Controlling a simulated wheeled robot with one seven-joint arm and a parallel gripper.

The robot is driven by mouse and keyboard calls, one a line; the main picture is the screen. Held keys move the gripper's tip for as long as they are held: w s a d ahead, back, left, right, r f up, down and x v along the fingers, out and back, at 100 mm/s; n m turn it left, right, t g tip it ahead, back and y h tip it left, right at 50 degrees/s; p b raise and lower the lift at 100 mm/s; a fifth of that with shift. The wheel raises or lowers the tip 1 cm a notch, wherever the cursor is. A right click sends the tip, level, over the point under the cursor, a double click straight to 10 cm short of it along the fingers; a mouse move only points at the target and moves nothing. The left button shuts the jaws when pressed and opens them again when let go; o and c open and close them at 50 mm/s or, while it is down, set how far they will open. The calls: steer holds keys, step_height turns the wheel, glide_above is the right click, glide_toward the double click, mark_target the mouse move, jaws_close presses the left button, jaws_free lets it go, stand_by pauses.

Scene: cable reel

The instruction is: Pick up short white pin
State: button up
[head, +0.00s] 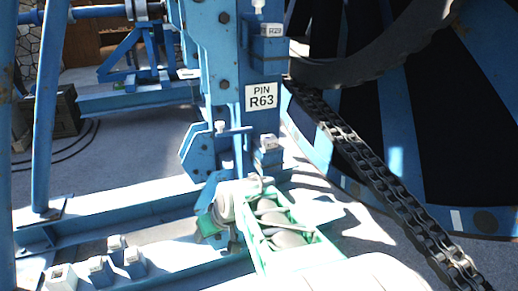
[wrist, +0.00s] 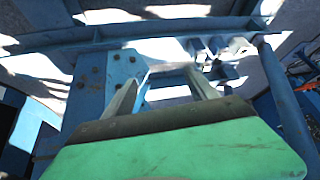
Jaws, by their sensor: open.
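Small white pieces that could be the short white pin show in the head view. One stubby white piece (head: 220,126) stands on a blue bracket left of the column. Another white top (head: 268,141) sits on a blue block right of the column, and a third (head: 258,5) stands above the R29 label. I cannot tell which is the task's pin. My gripper (wrist: 165,74) is open in the wrist view, with two grey fingers apart and no pin visible between them. In the head view the gripper is low in front of the column, below the bracket, partly hidden by my arm.
A blue column carries a PIN R63 sign (head: 261,97). Several blue blocks with pale tops (head: 97,265) stand on the lower left beam. A heavy chain (head: 370,170) runs down beside the large blue reel (head: 400,140) at right. Grey floor (head: 120,160) is open at left.

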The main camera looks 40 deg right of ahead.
steer(key=shift+o, duration=0.2)
steer(key=w+d+f+m+t, duration=0.1)
steer(key=w+d+t, duration=0.2)
steer(key=d, duration=1)
steer(key=shift+w+d+m+h, duration=0.15)
steer(key=shift+w+m+h, duration=0.25)
steer(key=shift+w, duration=0.3)
steer(key=t+h, duration=0.5)
steer(key=t, duration=0.3)
glide_toward(272, 141)
steer(key=shift+m, duration=0.3)
steer(key=x, duration=0.5)
steer(key=shift+d+f, duration=0.15)
steer(key=shift+d, duration=0.05)
steer(key=p+x, duration=0.2)
steer(key=x, duration=0.5)
steer(key=shift+w+a+p, duration=0.1)
steer(key=shift+w+p, duration=0.25)
jaws_close()
